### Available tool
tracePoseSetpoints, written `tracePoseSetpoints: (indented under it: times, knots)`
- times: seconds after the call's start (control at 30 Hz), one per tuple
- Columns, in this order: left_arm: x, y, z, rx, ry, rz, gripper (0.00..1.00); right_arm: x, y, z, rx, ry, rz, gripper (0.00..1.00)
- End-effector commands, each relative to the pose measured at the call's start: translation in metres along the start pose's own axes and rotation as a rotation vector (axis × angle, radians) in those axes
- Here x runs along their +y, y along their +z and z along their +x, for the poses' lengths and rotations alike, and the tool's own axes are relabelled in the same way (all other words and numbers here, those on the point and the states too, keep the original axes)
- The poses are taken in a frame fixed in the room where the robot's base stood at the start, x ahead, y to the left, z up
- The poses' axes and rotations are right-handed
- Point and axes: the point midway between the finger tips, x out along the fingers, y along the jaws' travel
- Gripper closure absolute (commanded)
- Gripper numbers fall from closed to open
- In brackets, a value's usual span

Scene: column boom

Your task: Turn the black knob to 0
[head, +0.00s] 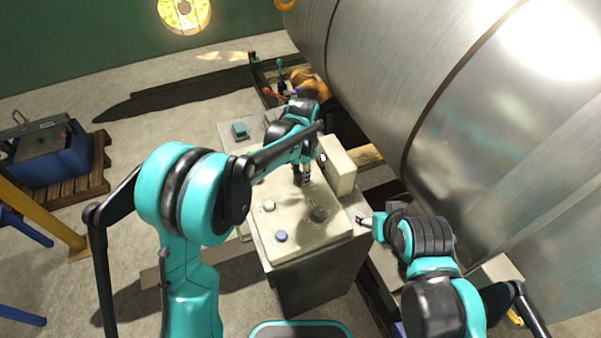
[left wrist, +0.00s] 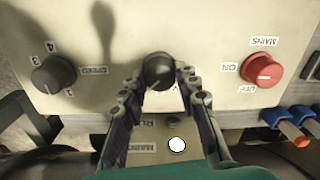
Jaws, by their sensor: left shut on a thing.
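The left wrist view shows a round black knob (left wrist: 158,72) on the cream panel (left wrist: 205,25). My left gripper (left wrist: 160,80) has its two fingers around this knob and is shut on it. The knob's label is mostly hidden by the fingers. In the head view my left gripper (head: 302,180) reaches down to the far part of the console top (head: 300,238), and its fingers hide the knob there. A second black knob (left wrist: 53,75), marked SPEED with numbers, sits to the left. My right gripper (head: 366,220) is beside the console's right edge; its jaw opening is unclear.
A red MAINS knob (left wrist: 262,68) is right of the held knob. Blue-handled parts (left wrist: 290,122) lie at the right edge. A white button (head: 269,205) and a blue button (head: 281,236) are on the console. A large metal cylinder (head: 470,110) fills the right side.

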Motion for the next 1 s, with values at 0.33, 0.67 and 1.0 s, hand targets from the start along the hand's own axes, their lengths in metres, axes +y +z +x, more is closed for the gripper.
tracePoseSetpoints:
  times: [0.33,0.67,1.0]
  knots:
    - [-0.0001,-0.0003,0.0001,-0.007,0.000,-0.182,0.98,0.0000,-0.0006,-0.0008,0.000,0.000,0.000,0.42]
    - [-0.0004,-0.0007,0.0002,-0.017,0.000,-0.462,0.98,0.0000,-0.0013,-0.0018,0.000,0.000,0.000,0.42]
    - [-0.0006,-0.0008,0.0002,-0.025,0.000,-0.679,0.98,0.0000,-0.0017,-0.0024,0.000,0.000,0.000,0.42]
